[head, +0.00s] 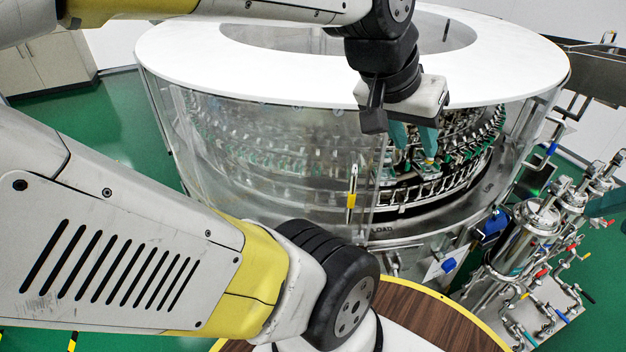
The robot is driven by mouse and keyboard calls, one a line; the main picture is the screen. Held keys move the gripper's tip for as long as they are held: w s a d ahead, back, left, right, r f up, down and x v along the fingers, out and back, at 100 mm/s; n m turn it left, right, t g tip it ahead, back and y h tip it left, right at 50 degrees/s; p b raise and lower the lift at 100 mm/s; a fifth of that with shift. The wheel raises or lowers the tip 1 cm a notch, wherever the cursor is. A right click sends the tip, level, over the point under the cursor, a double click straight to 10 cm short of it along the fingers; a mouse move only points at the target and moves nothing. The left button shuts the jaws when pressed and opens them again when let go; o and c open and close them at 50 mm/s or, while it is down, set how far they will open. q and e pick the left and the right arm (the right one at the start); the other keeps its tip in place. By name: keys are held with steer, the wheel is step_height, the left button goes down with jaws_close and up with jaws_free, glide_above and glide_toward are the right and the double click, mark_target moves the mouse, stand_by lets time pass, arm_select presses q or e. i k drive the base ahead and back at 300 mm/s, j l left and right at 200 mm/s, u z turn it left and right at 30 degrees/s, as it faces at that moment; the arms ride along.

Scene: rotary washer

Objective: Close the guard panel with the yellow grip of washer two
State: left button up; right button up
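The rotary washer (480,62) is a large round machine with a white ring top and clear curved walls. The yellow grip (351,200) is on an upright metal bar at the right edge of a clear curved guard panel (290,175). To the right of that edge, the bottle carousel (450,165) shows clearly through an opening above the LOAD label. My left gripper (413,143) points down in front of this opening, above and right of the yellow grip and apart from it. Its teal fingers are spread with nothing visible between them. My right gripper is out of view.
A round wooden tabletop (435,318) with a yellow rim is at the bottom. Steel filters with pipes and coloured valves (540,225) stand at the right. Blue fittings (492,224) stick out at the washer's lower right. My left arm covers much of the left side.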

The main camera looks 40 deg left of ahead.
mark_target(351, 194)
steer(key=k+u, duration=0.1)
steer(key=u, duration=1.35)
steer(key=k+j, duration=0.15)
steer(key=k+z, duration=0.05)
steer(key=k, duration=0.05)
